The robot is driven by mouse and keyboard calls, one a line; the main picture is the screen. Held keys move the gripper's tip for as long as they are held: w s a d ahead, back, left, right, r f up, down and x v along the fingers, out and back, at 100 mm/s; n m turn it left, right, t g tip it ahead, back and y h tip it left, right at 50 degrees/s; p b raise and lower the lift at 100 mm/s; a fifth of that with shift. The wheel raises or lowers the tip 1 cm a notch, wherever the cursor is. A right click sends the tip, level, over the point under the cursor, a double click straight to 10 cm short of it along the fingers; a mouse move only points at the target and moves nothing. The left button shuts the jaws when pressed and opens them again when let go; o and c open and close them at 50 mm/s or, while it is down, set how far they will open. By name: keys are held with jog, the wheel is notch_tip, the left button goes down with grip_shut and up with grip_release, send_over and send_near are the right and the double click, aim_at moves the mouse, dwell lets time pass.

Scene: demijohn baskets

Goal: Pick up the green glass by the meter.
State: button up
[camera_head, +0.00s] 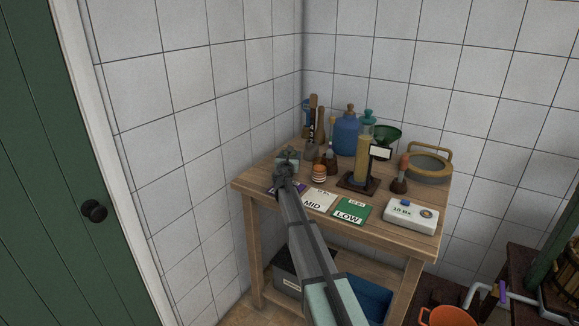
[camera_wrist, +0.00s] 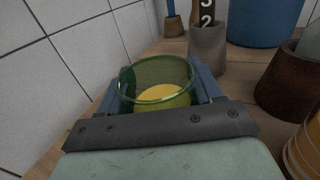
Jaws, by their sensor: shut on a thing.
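A green glass (camera_wrist: 158,72) with a yellow content stands upright between the jaws of my gripper (camera_wrist: 160,92) in the wrist view. My gripper is shut on it, one blue finger on each side. In the head view my gripper (camera_head: 287,160) is at the left back part of the wooden table, and the glass is hard to make out there. A white meter (camera_head: 410,216) marked "10 Bx" lies at the table's front right, well apart from my gripper. I cannot tell whether the glass touches the table.
A MID card (camera_head: 318,200) and a green LOW card (camera_head: 350,211) lie along the front edge. Behind are a tall cylinder (camera_head: 362,160), a blue jug (camera_head: 346,136) and several small bottles and tools. A tiled wall (camera_wrist: 55,60) is close on the left.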

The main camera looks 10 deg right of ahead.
jog(key=c, duration=0.5)
jog(key=shift+r, duration=0.2)
notch_tip(320, 180, up, 10)
jog(key=shift+f, duration=0.25)
dwell(0.9)
jog(key=shift+r, duration=0.1)
dwell(0.5)
